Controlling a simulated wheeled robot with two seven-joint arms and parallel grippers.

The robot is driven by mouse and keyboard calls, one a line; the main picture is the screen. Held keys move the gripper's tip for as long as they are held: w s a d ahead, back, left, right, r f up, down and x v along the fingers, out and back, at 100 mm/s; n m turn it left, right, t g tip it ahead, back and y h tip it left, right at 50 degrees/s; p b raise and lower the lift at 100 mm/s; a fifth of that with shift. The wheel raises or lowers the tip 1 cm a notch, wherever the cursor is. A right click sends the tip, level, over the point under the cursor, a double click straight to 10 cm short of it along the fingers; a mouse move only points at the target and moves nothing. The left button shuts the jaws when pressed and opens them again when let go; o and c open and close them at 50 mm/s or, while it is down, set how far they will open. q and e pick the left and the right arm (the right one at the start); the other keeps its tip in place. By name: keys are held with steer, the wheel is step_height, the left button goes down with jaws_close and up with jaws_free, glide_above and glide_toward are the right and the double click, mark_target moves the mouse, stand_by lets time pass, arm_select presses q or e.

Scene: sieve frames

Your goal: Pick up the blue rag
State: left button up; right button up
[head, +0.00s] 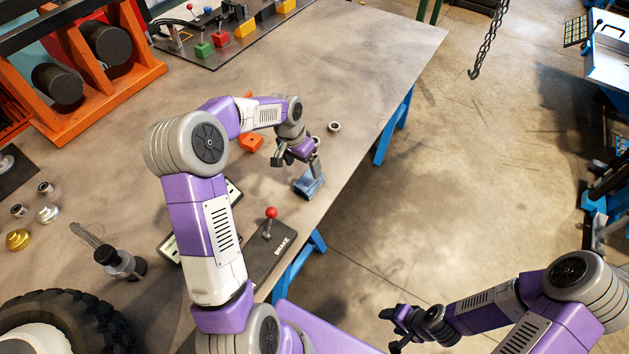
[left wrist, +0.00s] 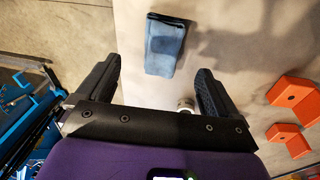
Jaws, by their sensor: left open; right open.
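The blue rag (head: 311,184) lies folded on the grey table near its right edge. It also shows in the left wrist view (left wrist: 163,48), beyond the fingertips and roughly between their lines. My left gripper (head: 297,165) is open and empty, above and close to the rag. In the head view its fingers hide part of the rag's far end. I see no finger touching the rag. My right gripper (head: 391,330) is open and empty, off the table above the floor at the lower right.
Orange brackets (head: 250,142) and a small metal ring (head: 334,127) lie near the rag. A brake lever box (head: 268,247) with a red knob stands on the table nearer to me. The table's right edge (head: 366,141) is close by.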

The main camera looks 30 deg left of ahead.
mark_target(308, 178)
arm_select(q)
steer(key=shift+w+f, duration=0.35)
steer(key=shift+f, duration=0.3)
steer(key=shift+w+f, duration=0.1)
steer(key=shift+f, duration=0.25)
steer(key=shift+d+f+b, duration=0.2)
steer(key=shift+f+b, duration=0.25)
steer(key=shift+f, duration=0.25)
steer(key=f, duration=0.1)
steer(key=f+b, duration=0.1)
steer(key=f, duration=0.3)
steer(key=shift+w+d, duration=0.25)
steer(key=shift+w, duration=0.05)
steer(key=c, duration=1.1)
arm_select(e)
steer(key=f, duration=0.3)
steer(key=shift+w, duration=0.35)
arm_select(q)
steer(key=shift+r, duration=0.1)
steer(key=shift+c, duration=0.2)
step_height(308, 178, up, 10)
steer(key=shift+f+p, duration=0.1)
steer(key=shift+p, duration=0.95)
arm_select(e)
step_height(308, 178, up, 2)
steer(key=shift+r, duration=0.25)
